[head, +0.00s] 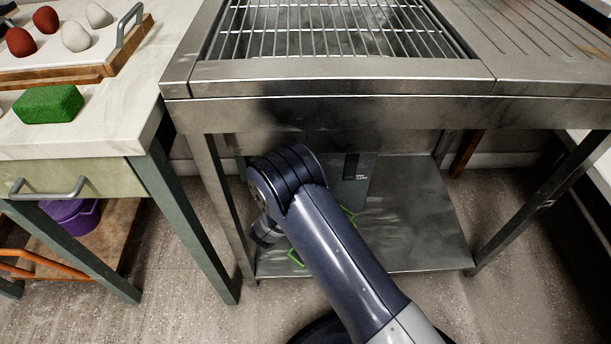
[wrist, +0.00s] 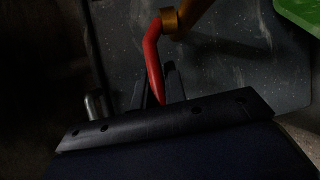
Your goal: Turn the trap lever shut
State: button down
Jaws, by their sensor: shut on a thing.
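The trap lever (wrist: 152,55) is a red bar in the wrist view, running down from a brass collar (wrist: 169,19) into my gripper. My gripper (wrist: 158,84) is shut on the lever, with its dark fingers on either side of the lower end. The far end of the lever is hidden behind the gripper body. In the head view my arm reaches under the steel sink unit (head: 330,108), and the lever and gripper jaws are hidden there.
A lower steel shelf (head: 420,235) lies under the sink. Green parts (head: 348,215) show beside my arm. Table legs (head: 187,215) stand to the left, with a purple bucket (head: 72,216) behind. A green sponge (head: 48,104) lies on the left counter.

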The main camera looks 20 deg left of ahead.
jog(key=shift+w+a+m+h, duration=0.1)
jog(key=shift+w+m+h, duration=0.05)
jog(key=shift+m+h, duration=0.2)
jog(key=c, duration=1.7)
grip_release()
jog(key=shift+p+v, duration=1.85)
jog(key=shift+v, duration=3.55)
